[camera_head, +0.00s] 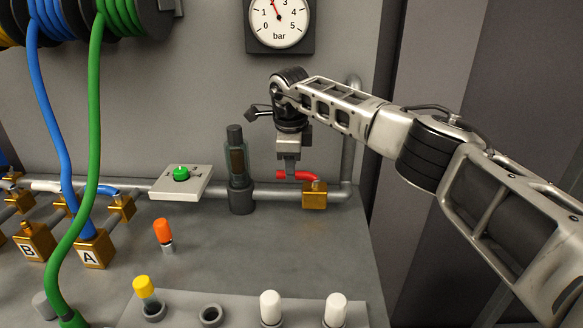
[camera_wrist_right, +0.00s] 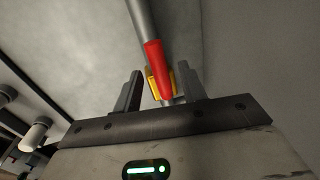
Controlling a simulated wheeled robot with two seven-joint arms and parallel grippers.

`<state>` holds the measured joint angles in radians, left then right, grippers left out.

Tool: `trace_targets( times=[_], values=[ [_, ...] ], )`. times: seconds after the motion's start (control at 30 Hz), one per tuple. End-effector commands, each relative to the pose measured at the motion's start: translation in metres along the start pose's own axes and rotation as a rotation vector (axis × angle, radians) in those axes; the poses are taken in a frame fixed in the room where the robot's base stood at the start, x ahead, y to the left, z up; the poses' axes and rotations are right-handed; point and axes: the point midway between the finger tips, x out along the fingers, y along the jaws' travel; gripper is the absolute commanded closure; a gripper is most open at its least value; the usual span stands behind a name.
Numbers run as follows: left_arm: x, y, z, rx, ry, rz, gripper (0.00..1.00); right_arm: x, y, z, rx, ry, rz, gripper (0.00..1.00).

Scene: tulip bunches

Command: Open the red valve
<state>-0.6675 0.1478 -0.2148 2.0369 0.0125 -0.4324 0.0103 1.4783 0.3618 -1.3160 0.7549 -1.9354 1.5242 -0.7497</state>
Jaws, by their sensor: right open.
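The red valve handle (camera_head: 293,175) sits on a brass valve body (camera_head: 314,195) on the grey pipe, right of centre in the head view. The handle points left, along the pipe. My right gripper (camera_head: 288,172) points down at the handle from above. In the right wrist view the red handle (camera_wrist_right: 157,66) and part of the brass body (camera_wrist_right: 153,86) show between the two open fingers of my right gripper (camera_wrist_right: 160,88). I cannot tell whether the fingers touch the handle. My left gripper is in neither view.
A pressure gauge (camera_head: 279,22) hangs on the wall above. A dark upright cylinder (camera_head: 238,170) and a green button panel (camera_head: 194,190) stand left of the valve. Blue (camera_head: 50,120) and green (camera_head: 93,150) hoses hang at the left. Capped posts stand in front; the bench before the valve is clear.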

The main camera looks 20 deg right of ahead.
Motion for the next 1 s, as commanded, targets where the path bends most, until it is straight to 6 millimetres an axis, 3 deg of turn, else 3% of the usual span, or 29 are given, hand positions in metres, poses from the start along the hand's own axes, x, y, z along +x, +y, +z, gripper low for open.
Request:
trace_targets(
  times=[0.53, 0.7, 1.0],
  values=[
    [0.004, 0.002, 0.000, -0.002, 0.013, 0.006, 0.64, -0.122, -0.001, -0.001, 0.003, -0.001, -0.006, 0.59],
    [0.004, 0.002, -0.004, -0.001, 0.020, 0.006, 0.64, -0.141, -0.001, 0.000, 0.002, -0.001, -0.004, 0.59],
    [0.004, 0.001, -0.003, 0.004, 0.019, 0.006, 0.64, -0.146, -0.001, -0.001, 0.002, 0.000, -0.002, 0.59]
  ],
)
